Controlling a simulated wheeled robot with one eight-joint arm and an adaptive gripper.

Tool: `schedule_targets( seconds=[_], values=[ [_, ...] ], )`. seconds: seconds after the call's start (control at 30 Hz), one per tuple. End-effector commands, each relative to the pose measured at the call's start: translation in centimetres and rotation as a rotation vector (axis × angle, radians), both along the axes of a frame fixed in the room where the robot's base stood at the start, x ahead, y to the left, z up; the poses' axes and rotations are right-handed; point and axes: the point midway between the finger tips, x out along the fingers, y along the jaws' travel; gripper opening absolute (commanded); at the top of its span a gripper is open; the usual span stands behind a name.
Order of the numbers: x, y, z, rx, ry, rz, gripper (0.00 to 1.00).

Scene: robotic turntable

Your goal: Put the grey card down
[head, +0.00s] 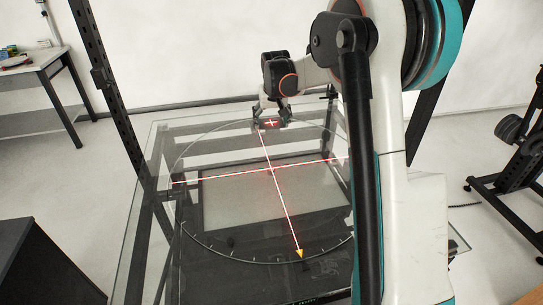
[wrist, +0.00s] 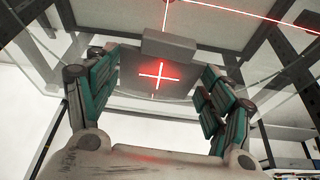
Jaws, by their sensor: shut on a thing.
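The grey card (wrist: 135,82) is a flat panel between my fingers in the wrist view, with a bright red cross of light on it. My gripper (wrist: 163,62) is shut on it, with a teal-padded finger at each side. In the head view my gripper (head: 271,112) is at the far edge of the glass turntable (head: 190,228), and the card (head: 262,125) shows small and dark below it with the red cross. Whether the card touches the glass is hard to tell.
A grey block (wrist: 170,45) shows just beyond the card. Red laser lines cross on the glass, and a yellow arrowhead (head: 299,254) lies at the near rim. Dark frame posts (head: 108,95) stand around the table. The middle of the glass looks clear.

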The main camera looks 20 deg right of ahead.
Motion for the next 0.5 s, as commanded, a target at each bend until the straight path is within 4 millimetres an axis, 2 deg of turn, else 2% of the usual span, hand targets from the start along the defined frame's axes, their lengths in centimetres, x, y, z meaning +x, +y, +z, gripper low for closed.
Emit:
schedule_targets(
  seconds=[0.17, 0.5],
  values=[
    [0.1, 0.0, -2.9, -0.001, -0.005, 0.0, 0.58],
    [0.1, 0.0, -11.3, -0.001, -0.005, 0.0, 0.58]
  ],
)
